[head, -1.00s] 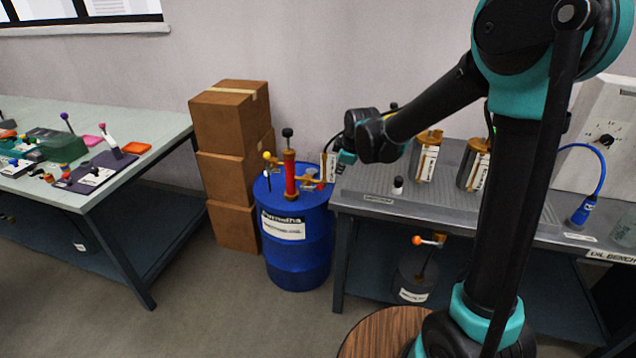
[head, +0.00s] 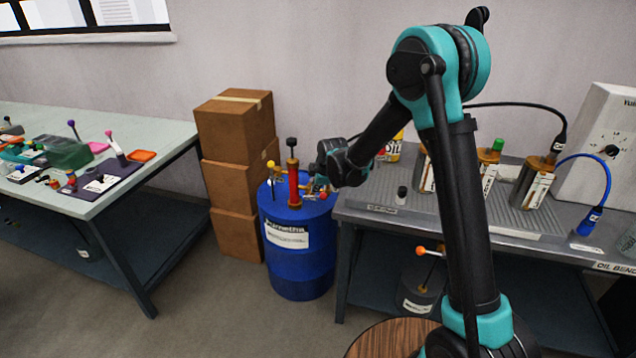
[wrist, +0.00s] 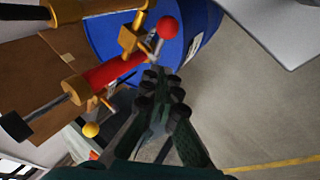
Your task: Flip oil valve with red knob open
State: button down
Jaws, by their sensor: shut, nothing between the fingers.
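The red knob (wrist: 167,27) is a ball on a short grey lever, attached to a brass valve (wrist: 133,38) on the pump. The pump's red tube (head: 293,188) stands upright on a blue drum (head: 300,265); it also shows in the wrist view (wrist: 112,72). A yellow knob (head: 270,164) is on the pump's other side and also shows in the wrist view (wrist: 91,129). My gripper (wrist: 162,88) is shut and empty, its dark fingertips just below the red knob in the wrist view. In the head view, my gripper (head: 320,183) is beside the tube's right side, partly hiding the valve.
Stacked cardboard boxes (head: 235,130) stand behind and left of the drum. A metal bench (head: 365,222) with several labelled canisters is to the right. A table (head: 90,203) with small valves is at the left. Open floor lies between the table and drum.

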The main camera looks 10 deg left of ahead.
aim_at(323, 198)
jog(key=shift+w+d+f, duration=0.3)
jog(key=shift+w+f, duration=0.05)
jog(key=shift+f, duration=0.2)
jog(key=shift+w+d+f, duration=0.25)
jog(key=shift+w+f, duration=0.15)
jog(key=shift+f, duration=0.2)
jog(key=shift+w+d+f, duration=0.3)
jog(key=shift+w+f, duration=0.05)
jog(key=shift+f, duration=0.2)
jog(key=shift+d+f, duration=0.5)
jog(key=shift+f, duration=0.05)
jog(key=shift+d+f+y, duration=0.15)
jog(key=shift+y, duration=0.25)
jog(key=shift+d+f, duration=0.1)
jog(key=shift+f, duration=0.25)
jog(key=shift+r, duration=0.1)
